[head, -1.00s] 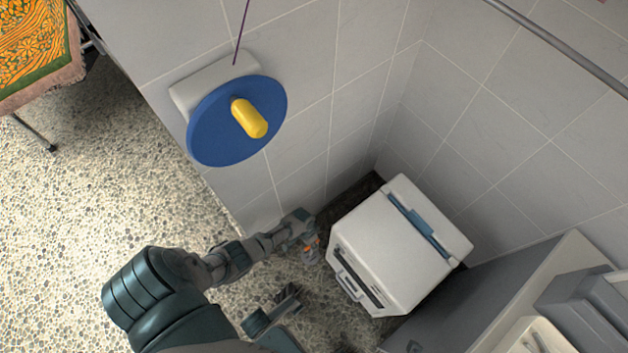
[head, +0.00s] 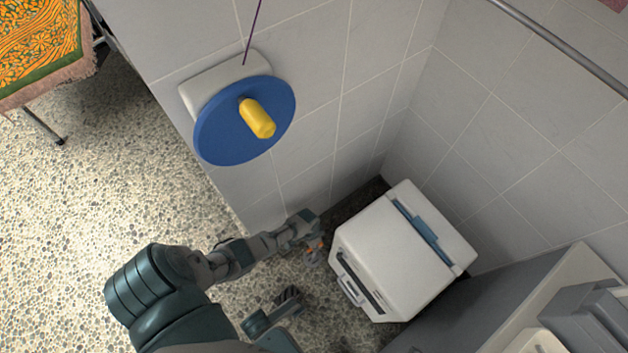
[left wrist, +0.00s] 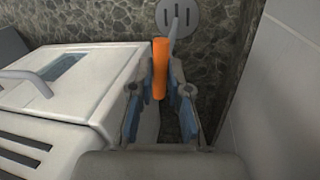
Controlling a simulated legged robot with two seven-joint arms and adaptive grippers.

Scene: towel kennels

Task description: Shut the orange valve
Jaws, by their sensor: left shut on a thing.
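The orange valve's handle (left wrist: 160,68) is a short upright orange bar in the left wrist view. It stands between the two blue-padded fingers of my left gripper (left wrist: 160,105), which is shut on it. In the head view my left gripper (head: 316,241) reaches down into the gap between the tiled wall and a white box, with a little of the orange valve (head: 313,254) showing at its tip. The valve's lower part and its pipe are hidden. My right gripper is not clearly visible.
The white box (head: 385,262) with a blue latch stands close beside my left gripper. The tiled wall (head: 290,165) bounds the other side and carries a blue disc (head: 222,135) with a yellow knob (head: 258,118). A round drain (left wrist: 178,16) lies beyond. Pebbled floor is free at left.

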